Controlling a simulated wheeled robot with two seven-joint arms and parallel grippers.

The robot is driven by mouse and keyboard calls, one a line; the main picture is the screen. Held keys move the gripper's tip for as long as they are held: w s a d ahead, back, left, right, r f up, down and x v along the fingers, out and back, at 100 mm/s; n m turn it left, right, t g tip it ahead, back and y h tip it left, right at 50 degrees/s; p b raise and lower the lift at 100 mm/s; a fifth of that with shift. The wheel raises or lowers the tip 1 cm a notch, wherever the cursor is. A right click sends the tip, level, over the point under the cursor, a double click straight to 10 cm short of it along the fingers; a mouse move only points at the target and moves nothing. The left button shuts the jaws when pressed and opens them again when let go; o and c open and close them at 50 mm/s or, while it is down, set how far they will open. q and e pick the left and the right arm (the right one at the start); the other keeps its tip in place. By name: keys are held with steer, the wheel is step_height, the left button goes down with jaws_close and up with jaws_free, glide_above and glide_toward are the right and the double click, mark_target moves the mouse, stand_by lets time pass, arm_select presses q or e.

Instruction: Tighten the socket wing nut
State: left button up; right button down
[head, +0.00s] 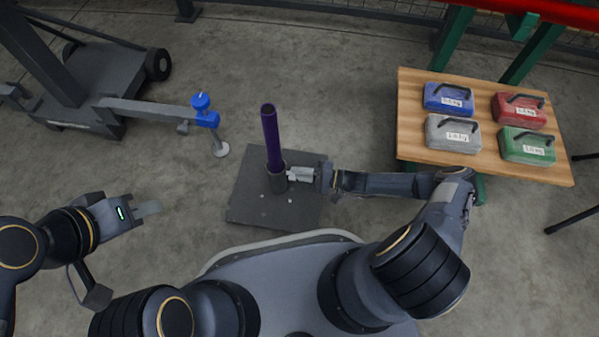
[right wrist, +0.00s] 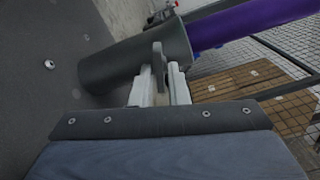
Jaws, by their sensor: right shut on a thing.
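A dark grey socket (head: 278,183) stands on a dark base plate (head: 250,205) in the head view, and a purple pole (head: 271,138) rises out of it. In the right wrist view the socket (right wrist: 130,62) and pole (right wrist: 255,22) lie across the picture. The wing nut (right wrist: 158,62) sits at the socket's side. My right gripper (head: 293,174) is at the socket's right side, its fingers shut on the wing nut, which they partly hide. My left gripper (head: 148,208) is apart from the plate, over the floor at left; whether its fingers are parted is unclear.
A wooden table (head: 410,110) at right carries a blue case (head: 448,98), a red case (head: 522,112), a grey case (head: 452,133) and a green case (head: 526,146). A wheeled stand (head: 90,85) with a blue clamp (head: 206,118) is at upper left. Floor between is clear.

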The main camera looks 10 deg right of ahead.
steer(key=m, duration=1.3)
steer(key=shift+s+f, duration=0.25)
steer(key=shift+m, duration=0.3)
steer(key=c, duration=1.6)
jaws_free()
steer(key=shift+a, duration=0.1)
steer(key=shift+o, duration=0.2)
steer(key=p+v, duration=0.1)
steer(key=v, duration=0.7)
steer(key=shift+p, duration=0.35)
